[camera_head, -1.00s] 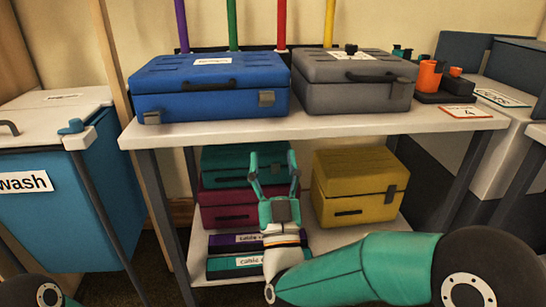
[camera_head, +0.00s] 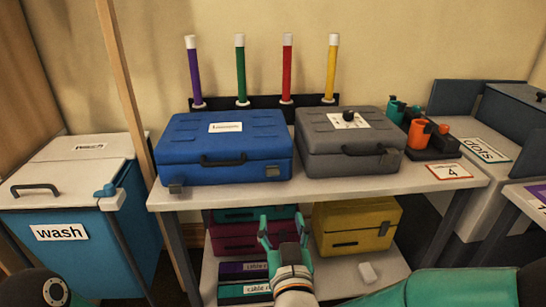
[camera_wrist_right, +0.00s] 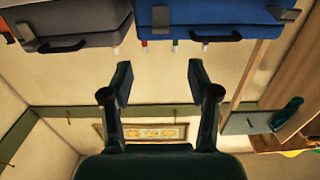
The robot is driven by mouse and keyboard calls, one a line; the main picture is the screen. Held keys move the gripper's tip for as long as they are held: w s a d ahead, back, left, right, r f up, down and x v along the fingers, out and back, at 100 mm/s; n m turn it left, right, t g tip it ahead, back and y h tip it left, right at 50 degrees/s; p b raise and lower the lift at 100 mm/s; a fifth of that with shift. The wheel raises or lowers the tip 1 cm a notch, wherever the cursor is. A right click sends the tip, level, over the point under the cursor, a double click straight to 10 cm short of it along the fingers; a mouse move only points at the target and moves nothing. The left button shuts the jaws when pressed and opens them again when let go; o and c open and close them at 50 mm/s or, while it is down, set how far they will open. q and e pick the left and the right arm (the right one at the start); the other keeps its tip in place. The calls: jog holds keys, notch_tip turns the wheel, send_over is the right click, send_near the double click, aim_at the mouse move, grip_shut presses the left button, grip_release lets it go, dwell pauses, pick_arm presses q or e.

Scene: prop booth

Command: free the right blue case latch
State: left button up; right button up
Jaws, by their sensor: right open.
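The blue case (camera_head: 225,145) lies shut on the white table, handle to the front. Its right latch (camera_head: 272,171) is a small grey plate at the front right; its left latch (camera_head: 175,188) is at the front left corner. My right gripper (camera_head: 285,230) is open and empty, below the tabletop in front of the lower shelf, apart from the case. The right wrist view is upside down: the blue case (camera_wrist_right: 200,15) is at the top, with its right latch (camera_wrist_right: 162,14) beyond the open fingers (camera_wrist_right: 159,85). I cannot tell if that latch is fastened. My left gripper is out of view.
A grey case (camera_head: 350,150) stands close to the blue one's right. The table's front edge (camera_head: 330,197) lies above my right gripper. Below are a yellow case (camera_head: 355,228) and stacked cases. Orange cups (camera_head: 418,133) stand at the right. A wash bin (camera_head: 70,225) is left.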

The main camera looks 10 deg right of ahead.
aim_at(273, 175)
jog(key=w, duration=1.6)
jog(key=shift+w, duration=0.4)
grip_shut()
jog(key=shift+f+b, duration=0.15)
jog(key=shift+b, duration=0.25)
jog(key=f+t+b, duration=0.1)
jog(key=t+b, duration=0.1)
jog(key=b, duration=0.5)
jog(key=f+t+b, duration=0.1)
jog(key=t+b, duration=0.1)
jog(key=b, duration=0.6)
jog(key=f+t+b, duration=0.1)
jog(key=t+b, duration=0.2)
jog(key=b, duration=0.5)
jog(key=shift+s+f, duration=0.15)
jog(key=shift+s, duration=0.1)
jog(key=c, duration=1.1)
grip_release()
jog(key=shift+a+t+b, duration=0.1)
jog(key=shift+t+b, duration=0.3)
jog(key=shift+b, duration=0.2)
jog(key=shift+c, duration=0.2)
grip_shut()
jog(key=o, duration=1.1)
grip_release()
jog(key=shift+r, duration=0.2)
